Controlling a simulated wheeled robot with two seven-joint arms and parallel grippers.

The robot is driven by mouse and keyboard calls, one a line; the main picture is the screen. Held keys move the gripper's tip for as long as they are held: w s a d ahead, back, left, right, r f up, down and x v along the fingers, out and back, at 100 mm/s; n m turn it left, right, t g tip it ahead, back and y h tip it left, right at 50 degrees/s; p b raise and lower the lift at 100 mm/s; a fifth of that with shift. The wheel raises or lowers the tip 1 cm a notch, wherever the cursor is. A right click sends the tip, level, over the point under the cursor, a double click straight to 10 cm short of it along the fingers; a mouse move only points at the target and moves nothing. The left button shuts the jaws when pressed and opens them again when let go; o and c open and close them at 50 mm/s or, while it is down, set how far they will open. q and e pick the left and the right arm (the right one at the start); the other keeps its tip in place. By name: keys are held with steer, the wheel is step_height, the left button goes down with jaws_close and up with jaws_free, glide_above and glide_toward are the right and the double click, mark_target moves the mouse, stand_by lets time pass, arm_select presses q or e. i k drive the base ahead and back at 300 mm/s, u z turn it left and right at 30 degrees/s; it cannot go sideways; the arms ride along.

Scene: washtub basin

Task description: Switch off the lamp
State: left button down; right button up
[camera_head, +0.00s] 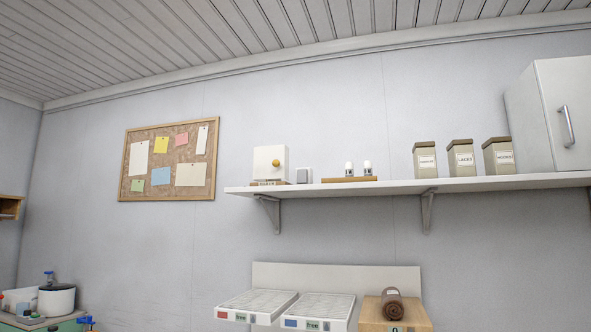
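I cannot pick out a lamp for certain. A white square box (271,163) with a round yellow knob on its front stands at the left end of the wall shelf (470,184); I cannot tell whether it is a switch. A small grey block (304,175) stands just right of it. Two small white-topped pieces stand on a wooden strip (340,180) further right. Neither of my grippers is in view.
Several lidded canisters (460,159) and a white cabinet (560,115) are at the right. A corkboard (168,160) hangs at left. Below are white trays (320,311), a brown roll (391,305) on a wooden box, and a white pot (57,300).

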mark_target(302, 175)
steer(key=z, duration=0.8)
steer(key=i, duration=1.6)
steer(key=u, duration=0.95)
